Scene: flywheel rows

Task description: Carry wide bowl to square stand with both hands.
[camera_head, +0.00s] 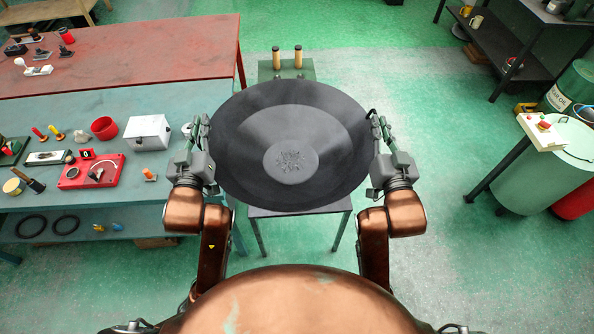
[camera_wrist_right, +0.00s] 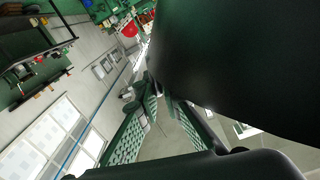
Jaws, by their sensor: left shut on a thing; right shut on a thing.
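The wide dark bowl (camera_head: 290,160) is held level between my two grippers in the head view. My left gripper (camera_head: 205,138) is shut on its left rim and my right gripper (camera_head: 377,132) is shut on its right rim. In the right wrist view the bowl's dark outer side (camera_wrist_right: 240,60) fills the upper right, next to the right gripper's fingers (camera_wrist_right: 155,100). A small grey-topped stand (camera_head: 335,207) shows partly below the bowl's near edge. The bowl hides most of its top, and I cannot tell whether they touch.
A blue-green bench (camera_head: 60,120) with a white box (camera_head: 147,132) and a red tray (camera_head: 90,170) stands close at the left. A green stand with two upright handles (camera_head: 287,68) is behind the bowl. Green floor (camera_head: 440,150) lies open to the right.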

